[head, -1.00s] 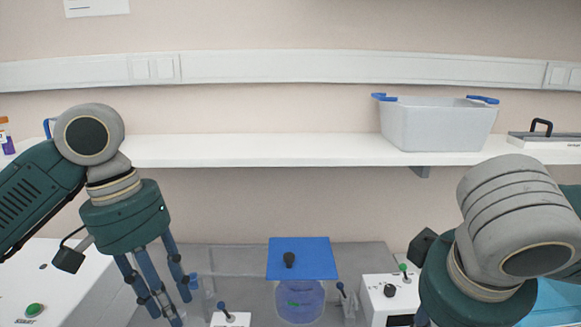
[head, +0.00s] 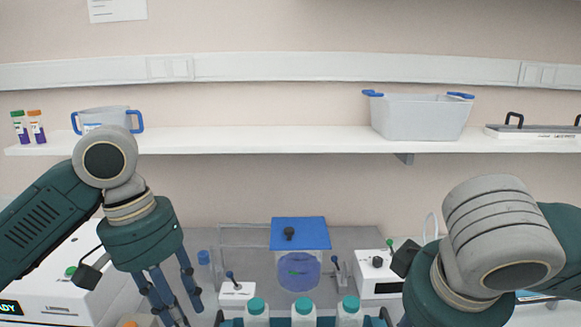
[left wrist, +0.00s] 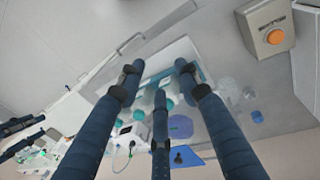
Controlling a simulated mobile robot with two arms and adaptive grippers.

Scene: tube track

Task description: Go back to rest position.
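My left gripper (head: 172,298) hangs fingers down at the lower left of the head view. In the left wrist view its fingers (left wrist: 158,80) are spread apart with nothing between them, so it is open and empty. My right arm is at the lower right of the head view; its gripper's fingers are hidden or below the frame edge. I cannot tell whether that gripper is open or shut.
Several bottles with teal caps (head: 303,305) stand at the bottom centre. Behind them are a blue-lidded clear container (head: 300,234) and a white device (head: 372,273). A grey bin (head: 418,117) stands on the shelf (head: 250,140). An orange-button box (left wrist: 268,28) is at the wrist view's upper right.

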